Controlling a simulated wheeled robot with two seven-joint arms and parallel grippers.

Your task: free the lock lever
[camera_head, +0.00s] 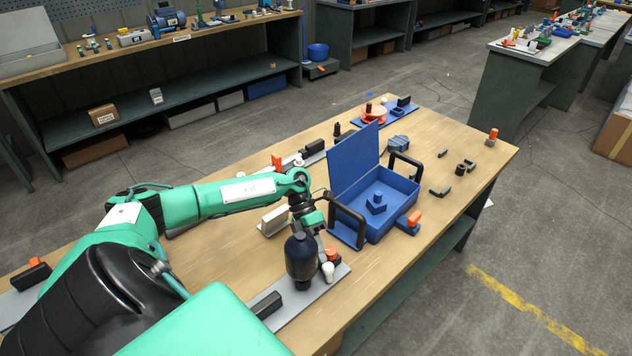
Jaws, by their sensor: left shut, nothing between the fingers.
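My left gripper (320,232) reaches in from the left over the wooden bench, shut and empty. It is just above and behind a dark rounded vessel (301,262) on a grey base plate (318,298). Beside the vessel, on its right, are an orange part (331,253) and a white knob (328,271). I cannot tell which part is the lock lever; the gripper and vessel hide some of the plate behind them. Whether the gripper touches anything there is unclear.
An open blue case (408,192) with black handles stands close to the right of the gripper. A black block (266,305) is on the plate's left end. Small orange and black parts lie towards the bench's back. The bench's right front corner is fairly clear.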

